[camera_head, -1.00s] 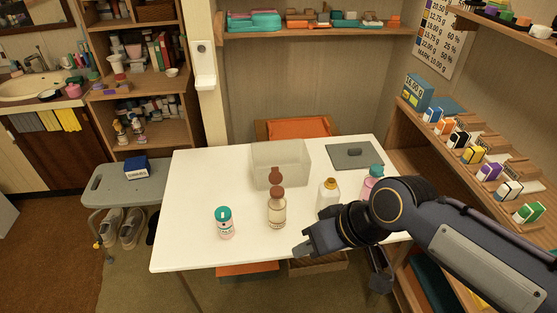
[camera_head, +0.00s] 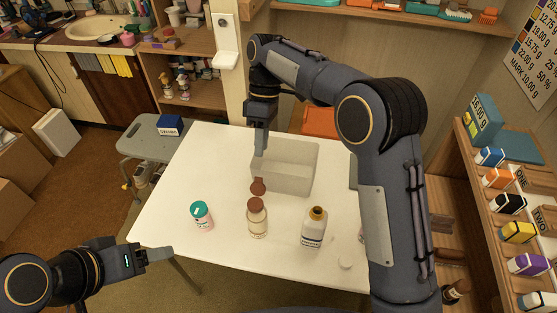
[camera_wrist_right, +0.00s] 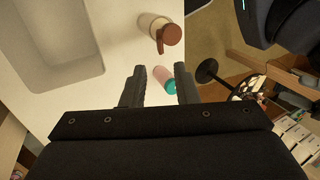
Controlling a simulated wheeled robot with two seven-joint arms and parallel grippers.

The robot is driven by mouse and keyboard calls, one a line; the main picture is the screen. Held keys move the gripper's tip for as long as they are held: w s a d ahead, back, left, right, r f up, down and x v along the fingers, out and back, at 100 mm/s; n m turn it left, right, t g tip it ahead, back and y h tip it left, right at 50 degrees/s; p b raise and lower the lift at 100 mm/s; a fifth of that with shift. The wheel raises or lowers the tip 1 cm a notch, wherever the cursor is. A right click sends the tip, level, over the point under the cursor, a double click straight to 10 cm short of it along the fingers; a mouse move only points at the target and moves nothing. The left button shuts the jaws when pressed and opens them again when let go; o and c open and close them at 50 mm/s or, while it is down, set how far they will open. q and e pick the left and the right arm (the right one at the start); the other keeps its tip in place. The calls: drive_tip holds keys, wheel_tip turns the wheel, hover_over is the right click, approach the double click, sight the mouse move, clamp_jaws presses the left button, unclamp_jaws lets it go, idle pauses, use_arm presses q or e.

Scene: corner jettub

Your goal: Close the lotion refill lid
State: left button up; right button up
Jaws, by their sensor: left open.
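A cream bottle (camera_head: 257,223) with a reddish-brown cap stands upright on the white table. A round brown lid (camera_head: 258,187) sticks up behind the cap, apparently hinged open. In the right wrist view the bottle (camera_wrist_right: 148,22) shows at the top, with its brown lid (camera_wrist_right: 172,34) swung off the cap. I cannot read its label. My left gripper (camera_head: 168,253) is open and empty at the table's front-left edge.
A white bottle with a gold neck (camera_head: 314,228) stands right, near a small white disc (camera_head: 345,262). A clear bin (camera_head: 295,168) is behind. The table's left part is clear.

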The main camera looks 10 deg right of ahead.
sight(258, 187)
drive_tip(key=x, duration=0.7)
drive_tip(key=shift+f, duration=0.4)
drive_tip(key=shift+s+a, duration=0.15)
clamp_jaws()
